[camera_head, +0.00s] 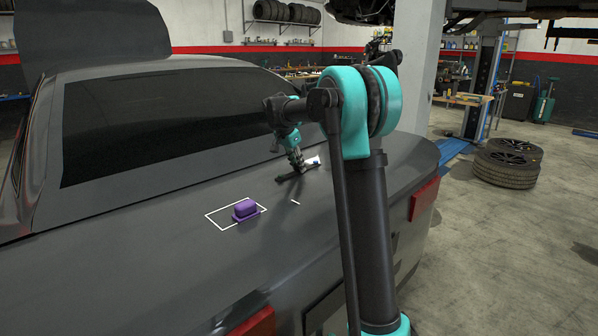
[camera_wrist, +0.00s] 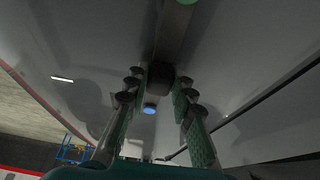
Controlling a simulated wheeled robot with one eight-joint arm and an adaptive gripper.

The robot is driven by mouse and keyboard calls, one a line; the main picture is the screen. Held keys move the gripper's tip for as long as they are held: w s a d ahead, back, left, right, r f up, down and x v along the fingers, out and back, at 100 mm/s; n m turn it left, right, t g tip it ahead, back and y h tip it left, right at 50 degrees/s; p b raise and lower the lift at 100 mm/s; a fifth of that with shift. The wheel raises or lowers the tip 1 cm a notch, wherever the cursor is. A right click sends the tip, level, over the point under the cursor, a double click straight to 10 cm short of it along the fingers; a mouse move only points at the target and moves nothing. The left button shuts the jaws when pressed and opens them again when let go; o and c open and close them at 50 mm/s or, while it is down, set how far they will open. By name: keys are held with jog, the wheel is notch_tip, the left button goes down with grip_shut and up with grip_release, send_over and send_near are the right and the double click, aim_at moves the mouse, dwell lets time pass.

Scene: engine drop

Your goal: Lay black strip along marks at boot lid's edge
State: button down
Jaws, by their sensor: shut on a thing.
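The black strip (camera_head: 288,182) is low over the car's dark grey boot lid (camera_head: 150,235), beneath my gripper (camera_head: 299,168). I cannot tell whether it touches the lid. In the wrist view the strip (camera_wrist: 175,35) runs away from between the fingers of my gripper (camera_wrist: 160,92), which are closed on its dark middle block (camera_wrist: 160,74). A green spot (camera_wrist: 187,2) shows at its far end and a blue spot (camera_wrist: 150,108) near the fingers. A short white mark (camera_head: 295,203) lies on the lid in front of the strip; a white dash (camera_wrist: 62,79) also shows in the wrist view.
A purple block (camera_head: 245,210) sits on the lid at the right of a white outlined rectangle (camera_head: 222,215). The rear window (camera_head: 165,115) rises behind. A small white patch (camera_head: 313,161) lies beside my gripper. Stacked tyres (camera_head: 506,163) stand on the floor at right.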

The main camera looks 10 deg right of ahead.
notch_tip(320, 180, up, 20)
dwell(0.7)
jog(key=shift+s, duration=0.1)
dwell(0.3)
jog(key=s+d+f, duration=0.2)
jog(key=s+f, duration=0.3)
jog(key=s, duration=0.2)
jog(key=s+d+f, duration=0.3)
jog(key=s+f, duration=0.2)
jog(key=s, duration=0.2)
jog(key=shift+s, duration=0.3)
jog(key=shift+d+f, duration=0.1)
jog(key=shift+f, duration=4.3)
jog(key=shift+f, duration=0.35)
